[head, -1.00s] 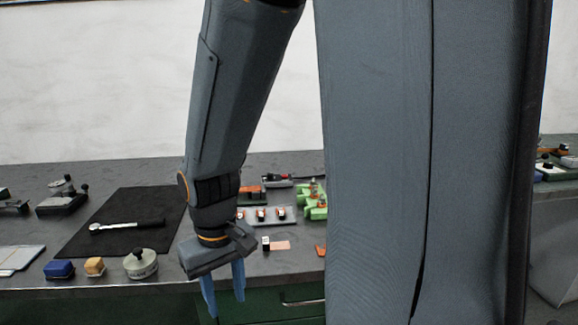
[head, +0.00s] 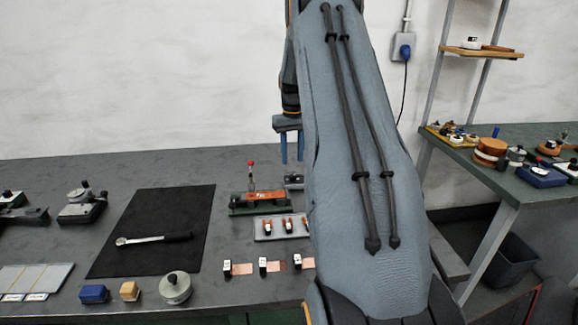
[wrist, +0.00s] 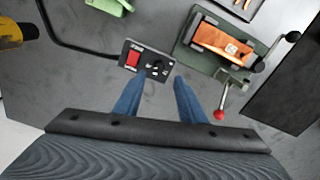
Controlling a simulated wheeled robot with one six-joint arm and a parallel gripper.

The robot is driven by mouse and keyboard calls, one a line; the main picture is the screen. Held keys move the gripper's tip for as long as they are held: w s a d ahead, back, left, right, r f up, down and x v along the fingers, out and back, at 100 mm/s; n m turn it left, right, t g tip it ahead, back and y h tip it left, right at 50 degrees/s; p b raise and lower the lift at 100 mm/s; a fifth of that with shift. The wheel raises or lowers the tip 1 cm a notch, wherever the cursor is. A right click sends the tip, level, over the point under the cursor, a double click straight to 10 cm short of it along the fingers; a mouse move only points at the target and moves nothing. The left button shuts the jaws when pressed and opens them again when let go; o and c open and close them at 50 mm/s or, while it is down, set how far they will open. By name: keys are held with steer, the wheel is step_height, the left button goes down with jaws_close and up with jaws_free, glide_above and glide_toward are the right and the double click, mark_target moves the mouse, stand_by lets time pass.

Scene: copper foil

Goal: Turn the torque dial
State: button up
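A small dark control box (wrist: 124,62) with a red switch (wrist: 134,60) and a black dial (wrist: 156,66) lies ahead of my fingertips in the wrist view. Its lettering is too small to read. My gripper (wrist: 158,82) is open and empty, its two blue fingers apart, with the dial appearing between and just beyond the tips. In the head view my gripper (head: 292,158) points down above the back of the bench, over the box (head: 294,181), which my arm partly hides. I cannot tell the exact height of the tips above it.
A green fixture with a copper-coloured block (wrist: 222,42) and a red-knobbed lever (wrist: 219,115) stands close right of the box. A black cable runs left from the box. A torque wrench (head: 150,240) lies on a black mat (head: 190,205). A tray of clips (head: 262,234) is nearer.

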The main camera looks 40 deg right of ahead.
mark_target(293, 178)
steer(key=shift+d+f+p, duration=0.1)
steer(key=shift+f+p, duration=1.15)
steer(key=shift+f, duration=2.5)
jaws_close()
